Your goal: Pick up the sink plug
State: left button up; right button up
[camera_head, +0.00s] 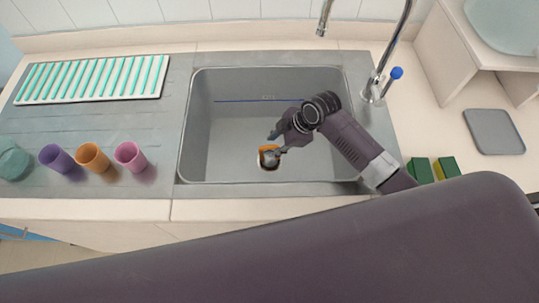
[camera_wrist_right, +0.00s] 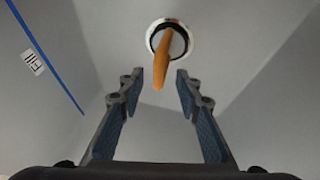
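The sink plug (camera_head: 267,150) is orange and sits at the drain in the floor of the grey sink (camera_head: 230,130). In the right wrist view the plug (camera_wrist_right: 163,60) shows as a narrow orange upright part in front of the pale, dark-edged drain ring (camera_wrist_right: 185,40). My right gripper (camera_head: 276,144) reaches down into the sink right by the plug. In the wrist view its two fingers (camera_wrist_right: 160,78) are apart, with the plug's near end lined up between the tips; I see no contact. My left gripper is not in view.
A tap (camera_head: 380,60) with a blue-topped lever stands at the sink's back right. Purple (camera_head: 56,158), orange (camera_head: 92,157) and pink (camera_head: 130,156) cups stand left on the drainer, before a striped rack (camera_head: 95,78). Sponges (camera_head: 432,169) lie right. Sink walls surround the gripper.

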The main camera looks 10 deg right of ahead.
aim_at(271, 146)
jog(key=x, duration=0.3)
jog(key=shift+w, duration=0.15)
jog(key=shift+f, duration=0.25)
jog(key=c, duration=0.8)
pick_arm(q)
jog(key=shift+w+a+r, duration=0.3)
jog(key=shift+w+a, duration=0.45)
pick_arm(e)
grip_shut()
